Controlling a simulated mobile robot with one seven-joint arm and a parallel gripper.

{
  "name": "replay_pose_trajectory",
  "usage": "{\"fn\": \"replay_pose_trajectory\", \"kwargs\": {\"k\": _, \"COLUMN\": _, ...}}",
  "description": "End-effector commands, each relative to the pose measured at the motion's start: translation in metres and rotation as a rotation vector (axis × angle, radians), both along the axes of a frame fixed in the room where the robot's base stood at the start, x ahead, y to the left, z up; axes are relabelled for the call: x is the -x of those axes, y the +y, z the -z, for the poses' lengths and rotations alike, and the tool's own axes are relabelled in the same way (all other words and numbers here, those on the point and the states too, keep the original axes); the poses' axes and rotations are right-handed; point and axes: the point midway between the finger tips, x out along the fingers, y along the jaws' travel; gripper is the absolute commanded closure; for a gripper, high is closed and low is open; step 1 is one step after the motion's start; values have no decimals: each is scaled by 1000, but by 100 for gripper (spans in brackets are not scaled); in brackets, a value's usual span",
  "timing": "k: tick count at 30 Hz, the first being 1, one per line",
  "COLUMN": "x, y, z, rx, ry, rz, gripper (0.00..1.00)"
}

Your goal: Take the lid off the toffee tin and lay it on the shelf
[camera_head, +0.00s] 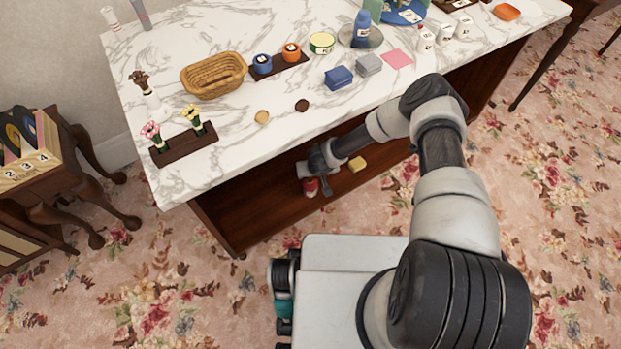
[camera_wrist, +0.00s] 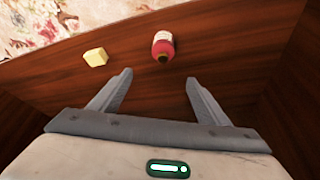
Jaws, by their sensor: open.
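My gripper (camera_wrist: 157,78) is open, with nothing between its fingers. It reaches in under the marble top, over the brown wooden shelf (camera_wrist: 225,62). A red container (camera_wrist: 163,47) with a pale label and a dark end stands or lies on the shelf, just beyond the fingertips and apart from them. It also shows below my wrist in the head view (camera_head: 310,187). No toffee tin can be named for sure.
A yellow block (camera_wrist: 95,57) lies on the shelf left of the red container. The marble top (camera_head: 225,115) above holds a wicker basket (camera_head: 213,74), a blue tin (camera_head: 262,64) and an orange tin (camera_head: 291,53). Bare shelf lies right of the red container.

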Motion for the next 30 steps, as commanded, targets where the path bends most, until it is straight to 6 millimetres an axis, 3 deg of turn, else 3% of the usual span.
{"fn": "replay_pose_trajectory", "kwargs": {"k": 3, "x": -9, "y": 3, "z": 29, "rx": 2, "ry": 1, "rz": -1, "gripper": 30}}
{"fn": "replay_pose_trajectory", "kwargs": {"k": 12, "x": -32, "y": 8, "z": 86, "rx": 3, "ry": -1, "rz": -3, "gripper": 30}}
{"fn": "replay_pose_trajectory", "kwargs": {"k": 20, "x": -39, "y": 9, "z": 102, "rx": 1, "ry": 1, "rz": -3, "gripper": 30}}
{"fn": "replay_pose_trajectory", "kwargs": {"k": 30, "x": -51, "y": 16, "z": 147, "rx": 3, "ry": -1, "rz": -2, "gripper": 30}}
